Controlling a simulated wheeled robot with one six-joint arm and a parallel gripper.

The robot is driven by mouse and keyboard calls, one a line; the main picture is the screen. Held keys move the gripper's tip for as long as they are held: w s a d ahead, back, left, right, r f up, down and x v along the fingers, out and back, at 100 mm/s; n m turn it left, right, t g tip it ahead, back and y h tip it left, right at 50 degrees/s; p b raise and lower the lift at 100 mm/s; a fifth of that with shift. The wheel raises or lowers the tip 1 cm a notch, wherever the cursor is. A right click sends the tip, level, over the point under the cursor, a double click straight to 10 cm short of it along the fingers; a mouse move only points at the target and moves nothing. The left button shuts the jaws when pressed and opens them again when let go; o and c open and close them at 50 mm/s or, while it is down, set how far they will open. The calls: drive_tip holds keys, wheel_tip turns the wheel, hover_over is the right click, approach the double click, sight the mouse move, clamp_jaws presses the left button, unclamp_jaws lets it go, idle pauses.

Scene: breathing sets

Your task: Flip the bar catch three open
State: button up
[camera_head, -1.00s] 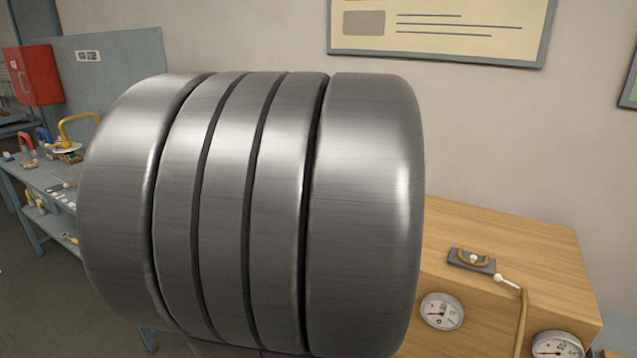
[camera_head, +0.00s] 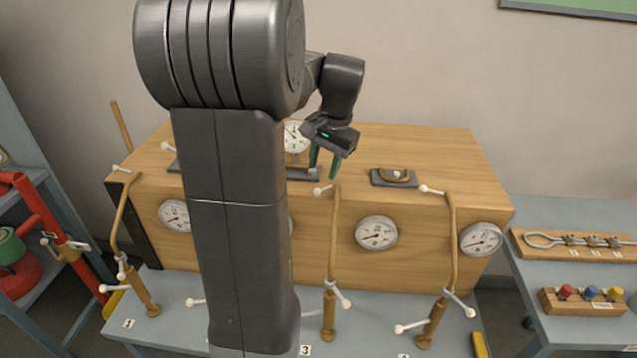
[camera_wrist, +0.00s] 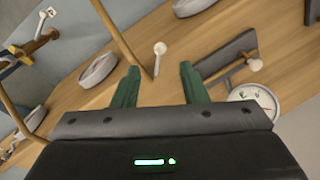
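The bar catch that I take to be three is a dark plate (camera_head: 304,174) on the wooden box's top, above label 3 (camera_head: 304,350). My arm and gripper partly cover it in the head view. In the wrist view its dark plate (camera_wrist: 228,52) lies right of my fingers, with a wooden bar and a pale knob (camera_wrist: 255,64). My gripper (camera_head: 324,168) is open and empty, with its green fingers (camera_wrist: 158,82) spread apart. The right finger overlaps the plate's near end in the picture; I cannot tell whether it touches. A white-knobbed lever (camera_wrist: 160,48) shows between the fingers.
The wooden box (camera_head: 450,155) carries gauges (camera_head: 376,233) and brown hoses (camera_head: 451,240) on its front. Another catch (camera_head: 395,178) lies to the right on top. A side table (camera_head: 570,208) holds small boards. The air above the box's right part is clear.

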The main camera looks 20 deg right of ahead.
sight(318, 189)
drive_tip(key=f, duration=0.4)
drive_tip(key=w+a+f, duration=0.1)
drive_tip(key=f, duration=0.1)
drive_tip(key=shift+f, duration=0.35)
